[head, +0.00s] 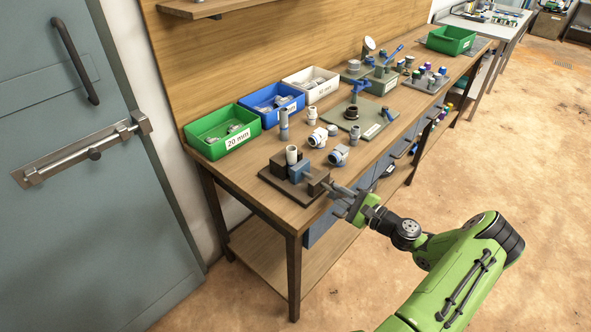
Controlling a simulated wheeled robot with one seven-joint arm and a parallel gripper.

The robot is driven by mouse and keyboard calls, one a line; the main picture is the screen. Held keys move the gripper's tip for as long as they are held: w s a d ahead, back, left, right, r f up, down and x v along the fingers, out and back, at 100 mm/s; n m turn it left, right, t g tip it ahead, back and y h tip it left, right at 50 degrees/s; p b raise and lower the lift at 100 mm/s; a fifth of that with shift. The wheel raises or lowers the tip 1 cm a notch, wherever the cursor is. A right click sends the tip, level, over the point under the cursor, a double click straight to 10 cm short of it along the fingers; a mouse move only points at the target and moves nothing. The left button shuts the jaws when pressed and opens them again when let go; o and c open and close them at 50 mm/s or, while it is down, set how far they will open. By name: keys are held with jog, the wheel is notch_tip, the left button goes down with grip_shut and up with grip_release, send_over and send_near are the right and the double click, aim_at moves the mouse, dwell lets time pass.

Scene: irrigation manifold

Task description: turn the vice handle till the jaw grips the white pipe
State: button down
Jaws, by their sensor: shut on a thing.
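The vice (281,169) sits at the near end of the wooden bench, on a dark base plate. The white pipe (291,154) stands upright at its jaws, between a dark block and the blue jaw (299,171). At this size I cannot tell whether the blue jaw touches the pipe. The screw side of the vice faces right, over the bench's front edge. My gripper (342,197) is there, shut on the vice handle, which its fingers mostly hide. My green arm reaches in from the lower right.
Green (211,151), blue (262,119) and white (325,92) bins line the bench's back. A grey upright pipe (283,126) and several grey fittings stand behind the vice. A green plate with a blue-handled valve (360,88) is farther off. The floor right of the bench is clear.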

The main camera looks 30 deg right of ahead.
jog(key=m+p, duration=0.2)
jog(key=shift+r+m, duration=0.1)
jog(key=shift+m, duration=0.2)
jog(key=shift+f+m, duration=0.2)
jog(key=shift+m, duration=0.5)
jog(key=shift+r+m+p, duration=0.2)
jog(key=shift+m+p, duration=0.7)
jog(key=shift+m, duration=0.2)
jog(key=shift+f+m, duration=0.2)
jog(key=shift+m, duration=0.7)
